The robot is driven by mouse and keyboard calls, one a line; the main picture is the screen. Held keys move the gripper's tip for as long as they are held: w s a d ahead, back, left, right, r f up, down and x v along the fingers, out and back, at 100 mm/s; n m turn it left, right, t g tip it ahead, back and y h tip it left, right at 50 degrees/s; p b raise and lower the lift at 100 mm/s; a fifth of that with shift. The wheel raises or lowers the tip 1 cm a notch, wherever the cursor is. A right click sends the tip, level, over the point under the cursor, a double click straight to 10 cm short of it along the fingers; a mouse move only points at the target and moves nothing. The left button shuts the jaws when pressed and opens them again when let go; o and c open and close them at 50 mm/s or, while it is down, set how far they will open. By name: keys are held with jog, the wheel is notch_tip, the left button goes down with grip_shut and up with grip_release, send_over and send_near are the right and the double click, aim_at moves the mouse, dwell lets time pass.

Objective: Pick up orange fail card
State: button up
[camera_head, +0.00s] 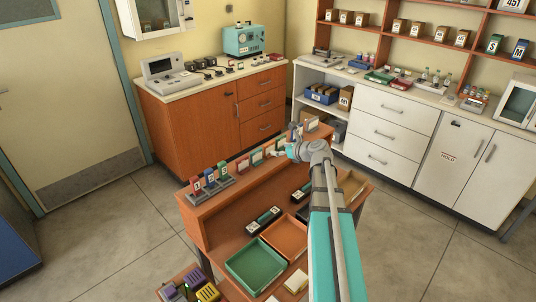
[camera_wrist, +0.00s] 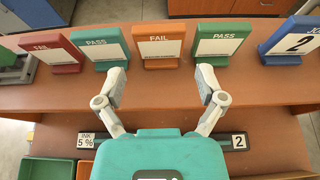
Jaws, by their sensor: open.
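The orange FAIL card (camera_wrist: 160,52) stands upright on the raised wooden shelf, near the middle of the wrist view. A green PASS card (camera_wrist: 98,50) is on its left and another green PASS card (camera_wrist: 222,50) on its right. My gripper (camera_wrist: 161,75) is open and empty, its two fingers spread wide on either side of the orange card's lower part in the picture. I cannot tell whether the fingertips reach the card's depth. In the head view my arm extends over the bench to the card row, and the wrist partly hides the cards there.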

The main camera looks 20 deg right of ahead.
aim_at(270, 147)
jog(key=shift+w+a+f, duration=0.2)
jog(key=shift+w+f, duration=0.05)
jog(key=shift+w, duration=0.3)
jog(key=shift+w, duration=0.1)
jog(key=shift+b+x, duration=1.1)
jog(key=shift+x, duration=1.45)
jog(key=shift+c, duration=0.2)
jog(key=c, duration=0.6)
jog(key=shift+r, duration=0.1)
